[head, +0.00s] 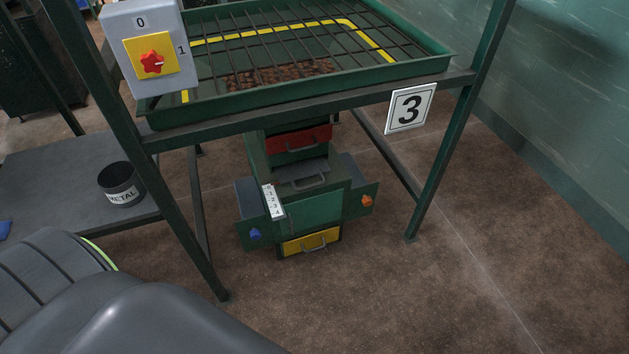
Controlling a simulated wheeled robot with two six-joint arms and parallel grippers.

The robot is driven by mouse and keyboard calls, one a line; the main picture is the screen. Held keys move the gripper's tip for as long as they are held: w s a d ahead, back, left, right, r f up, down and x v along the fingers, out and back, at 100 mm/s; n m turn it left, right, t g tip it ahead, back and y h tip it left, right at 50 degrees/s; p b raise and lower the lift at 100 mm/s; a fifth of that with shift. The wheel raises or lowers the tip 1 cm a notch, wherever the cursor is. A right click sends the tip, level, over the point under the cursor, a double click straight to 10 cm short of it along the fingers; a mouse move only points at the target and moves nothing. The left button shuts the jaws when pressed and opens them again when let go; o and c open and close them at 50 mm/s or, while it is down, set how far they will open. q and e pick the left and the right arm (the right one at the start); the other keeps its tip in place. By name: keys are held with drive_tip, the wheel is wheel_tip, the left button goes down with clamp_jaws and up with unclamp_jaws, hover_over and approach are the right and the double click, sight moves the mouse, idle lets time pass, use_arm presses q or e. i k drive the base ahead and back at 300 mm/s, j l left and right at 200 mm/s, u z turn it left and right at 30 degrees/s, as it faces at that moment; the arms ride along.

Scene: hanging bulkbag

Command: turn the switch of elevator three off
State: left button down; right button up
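The switch is a red rotary knob (151,62) on a yellow plate (134,47) on a grey box (120,22) at the upper left of the head view. The box is at the left post of the green frame. A 0 is printed above the plate and a 1 to its right. A small pale mark on the knob lies on its right side, toward the 1. A white sign with a black 3 (410,108) hangs at the right of the frame's front bar. Neither of my grippers is in view.
A green tray with a dark grate (300,105) and brown pieces sits on the green frame (440,160). Below stands a drawer unit (315,210). A dark can marked METAL (122,190) stands on a grey table (50,170) at the left. Floor at the lower right is clear.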

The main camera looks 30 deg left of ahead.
sight(152, 62)
drive_tip(key=u, duration=1.7)
